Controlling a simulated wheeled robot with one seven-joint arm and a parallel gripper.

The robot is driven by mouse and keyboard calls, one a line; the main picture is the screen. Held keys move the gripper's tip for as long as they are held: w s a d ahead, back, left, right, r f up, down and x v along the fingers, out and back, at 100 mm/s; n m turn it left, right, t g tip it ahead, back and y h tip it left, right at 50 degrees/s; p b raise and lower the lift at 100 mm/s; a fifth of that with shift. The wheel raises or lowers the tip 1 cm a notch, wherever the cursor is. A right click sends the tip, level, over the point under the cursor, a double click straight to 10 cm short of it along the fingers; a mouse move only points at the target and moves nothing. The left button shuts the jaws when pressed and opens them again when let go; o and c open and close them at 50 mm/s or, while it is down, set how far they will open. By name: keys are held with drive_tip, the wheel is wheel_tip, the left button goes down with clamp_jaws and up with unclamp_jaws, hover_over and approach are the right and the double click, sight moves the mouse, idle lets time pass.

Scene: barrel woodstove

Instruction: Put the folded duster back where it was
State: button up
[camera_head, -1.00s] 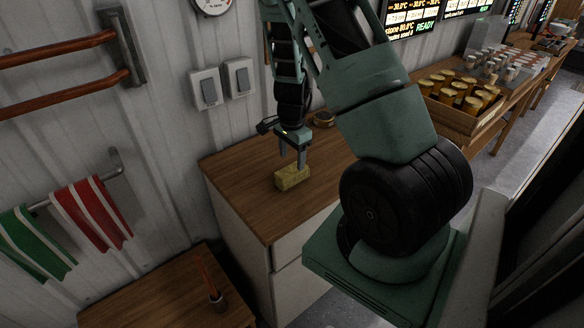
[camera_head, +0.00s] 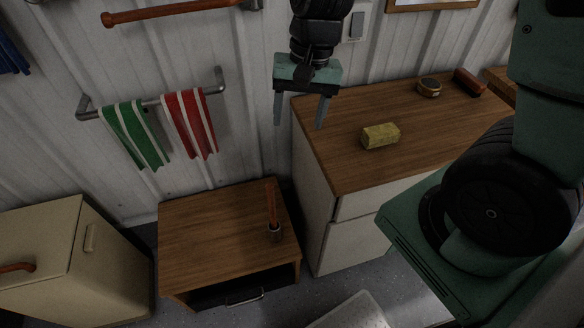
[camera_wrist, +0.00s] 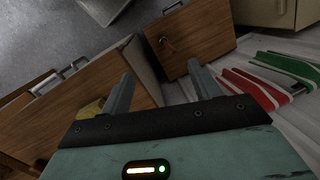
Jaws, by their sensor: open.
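The folded duster, a small yellow block-like bundle (camera_head: 380,136), lies on the wooden top of the pale cabinet (camera_head: 335,155), near its front left part. My gripper (camera_head: 299,124) is open and empty, up in the air to the left of the duster and apart from it. The fingers point down, over the cabinet's left edge in the picture. In the wrist view the duster (camera_wrist: 90,110) shows partly, beside and behind one finger; the open fingers (camera_wrist: 160,72) have nothing between them.
A round tin (camera_head: 429,87) and a reddish-brown object (camera_head: 468,82) sit at the cabinet's back. Green (camera_head: 135,135) and red (camera_head: 190,125) striped cloths hang on a wall rail. A cream chest (camera_head: 50,250) stands left.

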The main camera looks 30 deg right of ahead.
drive_tip(key=s+a+r+n, duration=0.2)
drive_tip(key=s+a+n, duration=0.3)
drive_tip(key=s+n, duration=0.1)
drive_tip(key=s+a+r+n+h, duration=0.1)
drive_tip(key=s+a+r+n, duration=0.1)
drive_tip(key=s+a+n, duration=0.3)
drive_tip(key=s+n, duration=0.2)
drive_tip(key=s, duration=0.2)
drive_tip(key=shift+a+r, duration=0.3)
drive_tip(key=shift+r, duration=0.05)
drive_tip(key=shift+f+b, duration=0.75)
idle(0.4)
